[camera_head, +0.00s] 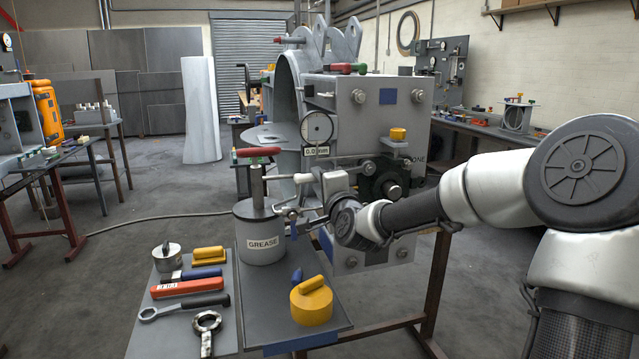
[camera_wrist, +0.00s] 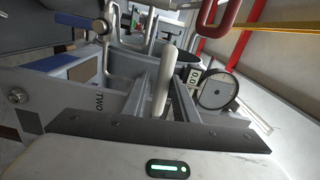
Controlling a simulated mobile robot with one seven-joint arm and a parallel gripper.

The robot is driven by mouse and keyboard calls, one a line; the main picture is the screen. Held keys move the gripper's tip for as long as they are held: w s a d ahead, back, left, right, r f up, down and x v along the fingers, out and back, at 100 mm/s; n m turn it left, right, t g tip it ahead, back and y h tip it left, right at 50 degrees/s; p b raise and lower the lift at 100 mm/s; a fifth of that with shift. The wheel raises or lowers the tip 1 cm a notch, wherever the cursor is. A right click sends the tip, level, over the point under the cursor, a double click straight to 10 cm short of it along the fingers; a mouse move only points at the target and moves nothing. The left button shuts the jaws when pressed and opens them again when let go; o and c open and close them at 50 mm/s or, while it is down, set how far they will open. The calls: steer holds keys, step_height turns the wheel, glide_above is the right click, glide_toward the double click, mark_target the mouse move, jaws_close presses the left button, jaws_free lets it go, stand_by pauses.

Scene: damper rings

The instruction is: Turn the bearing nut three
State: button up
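No part marked three is legible, so I cannot tell which part is bearing nut three. In the head view, a round metal nut-like part (camera_head: 392,190) sits in a dark housing beside a label reading ONE, on the grey machine (camera_head: 345,110). The wrist view shows a grey face marked TWO (camera_wrist: 98,103). My gripper (camera_head: 295,213) is in front of the machine, beside the grease can. In the wrist view, the fingers of my gripper (camera_wrist: 163,78) stand apart, with a pale rod (camera_wrist: 166,75) showing between or just beyond them; contact is not clear.
A dial gauge (camera_head: 317,127) reading 0.0 mm is close by. The grease can (camera_head: 262,232) and a yellow lidded weight-like piece (camera_head: 311,301) stand on a small bench. Wrenches (camera_head: 184,306) and other tools lie on the board at left.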

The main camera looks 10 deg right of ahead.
steer(key=f+n+b, duration=0.1)
steer(key=f, duration=0.1)
steer(key=d+f+n+b, duration=0.1)
steer(key=f+n+b, duration=0.1)
steer(key=shift+d+f, duration=0.1)
steer(key=shift+w+d+f+n, duration=0.1)
steer(key=shift+d+f+n, duration=0.4)
steer(key=shift+f+n, duration=0.4)
steer(key=shift+d+f+n, duration=0.5)
steer(key=shift+f+n, duration=0.35)
steer(key=shift+n, duration=0.05)
